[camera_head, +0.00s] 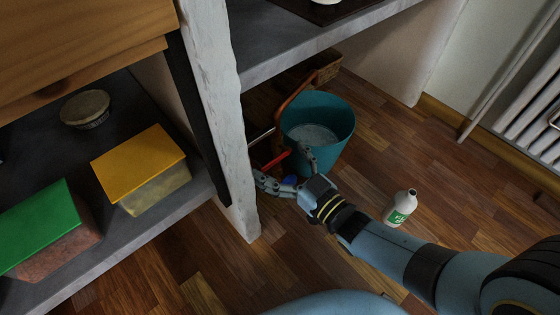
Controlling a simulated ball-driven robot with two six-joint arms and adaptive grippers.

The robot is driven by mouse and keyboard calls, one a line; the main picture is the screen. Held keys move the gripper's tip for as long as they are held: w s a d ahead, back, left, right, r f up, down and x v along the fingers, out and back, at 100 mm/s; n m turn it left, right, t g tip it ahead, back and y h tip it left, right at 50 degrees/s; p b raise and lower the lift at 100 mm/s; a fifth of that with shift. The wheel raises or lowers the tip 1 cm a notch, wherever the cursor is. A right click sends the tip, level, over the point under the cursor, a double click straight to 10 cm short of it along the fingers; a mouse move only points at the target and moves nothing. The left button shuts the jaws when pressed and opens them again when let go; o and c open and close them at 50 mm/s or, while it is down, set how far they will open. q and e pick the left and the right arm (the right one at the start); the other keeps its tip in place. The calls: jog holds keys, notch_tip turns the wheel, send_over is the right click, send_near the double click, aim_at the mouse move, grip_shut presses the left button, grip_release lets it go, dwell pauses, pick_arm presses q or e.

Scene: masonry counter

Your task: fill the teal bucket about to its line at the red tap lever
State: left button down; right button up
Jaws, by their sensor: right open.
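The teal bucket (341,117) stands upright on the floor below the counter. A pale surface shows inside it, which looks like water; I cannot make out a fill line. The red tap lever (277,160) is in front of the bucket's left side, with a blue lever (290,180) just below it. My right gripper (281,165) is open, its two fingers spread around the region of the red lever. I cannot tell whether a finger touches the lever. The tap spout is not clearly visible. My left gripper is out of view.
A white wall end (225,120) stands close to the left of the gripper. A white bottle with a green label (401,207) stands on the floor beside my right arm. Lidded boxes (140,165) are on the left shelf. A radiator (530,110) is at right.

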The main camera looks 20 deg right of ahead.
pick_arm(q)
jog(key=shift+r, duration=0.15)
pick_arm(e)
jog(key=shift+w+a, duration=0.15)
jog(key=shift+w, duration=0.1)
jog(key=c, duration=1.6)
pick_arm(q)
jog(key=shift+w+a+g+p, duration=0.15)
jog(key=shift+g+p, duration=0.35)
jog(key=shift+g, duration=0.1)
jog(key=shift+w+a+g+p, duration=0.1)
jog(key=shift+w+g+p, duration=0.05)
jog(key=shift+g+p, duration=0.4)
pick_arm(e)
jog(key=m, duration=0.1)
jog(key=r+m, duration=0.1)
jog(key=m, duration=0.3)
jog(key=shift+w+d+r, duration=0.1)
jog(key=shift+d+r, duration=0.15)
jog(key=shift+r, duration=0.05)
jog(key=o, duration=1.6)
